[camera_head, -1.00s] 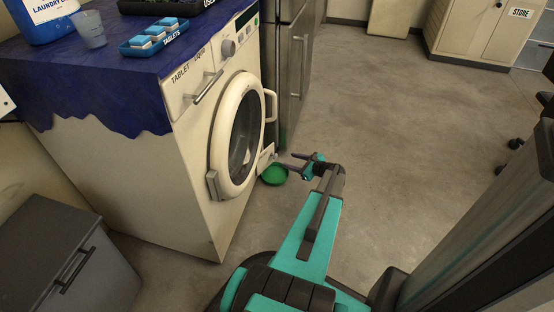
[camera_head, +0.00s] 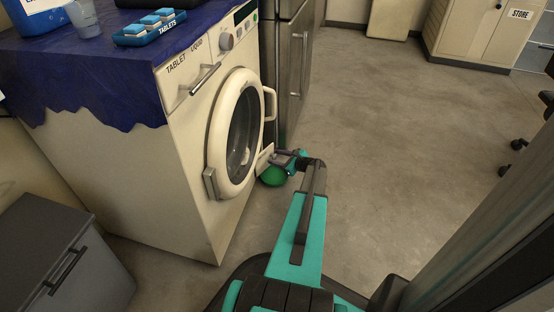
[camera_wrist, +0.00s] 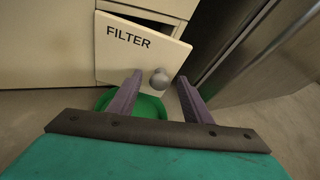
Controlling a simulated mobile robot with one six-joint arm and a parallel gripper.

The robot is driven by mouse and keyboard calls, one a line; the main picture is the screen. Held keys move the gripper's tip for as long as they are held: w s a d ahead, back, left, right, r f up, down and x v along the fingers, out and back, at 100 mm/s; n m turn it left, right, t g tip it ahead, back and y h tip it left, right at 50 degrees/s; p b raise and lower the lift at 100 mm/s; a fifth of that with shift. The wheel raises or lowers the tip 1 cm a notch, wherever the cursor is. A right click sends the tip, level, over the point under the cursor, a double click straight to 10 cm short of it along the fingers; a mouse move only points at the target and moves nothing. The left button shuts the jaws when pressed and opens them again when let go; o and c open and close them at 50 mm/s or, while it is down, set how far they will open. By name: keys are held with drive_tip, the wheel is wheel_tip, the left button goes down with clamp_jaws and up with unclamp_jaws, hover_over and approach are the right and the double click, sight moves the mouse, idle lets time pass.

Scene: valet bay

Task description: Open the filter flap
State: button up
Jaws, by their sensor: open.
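The filter flap (camera_wrist: 125,50) is a cream panel marked FILTER with a round grey knob (camera_wrist: 160,78). It sits low on the front of the washing machine (camera_head: 170,180) and stands partly out, with a dark gap above its top edge. In the head view the flap (camera_head: 265,158) shows as a small pale piece below the round door. My gripper (camera_wrist: 159,88) is open, its two purple fingers spread left and right of the knob in the picture. Whether they touch it I cannot tell. In the head view my gripper (camera_head: 279,158) is close at the flap.
A green bowl (camera_head: 273,176) lies on the floor below the flap; it also shows in the wrist view (camera_wrist: 150,106). A steel cabinet (camera_head: 290,70) stands close on the right of the machine. The round door (camera_head: 218,150) is above. Floor to the right is clear.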

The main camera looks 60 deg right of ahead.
drive_tip(key=shift+c, duration=0.4)
clamp_jaws()
drive_tip(key=shift+s, duration=0.15)
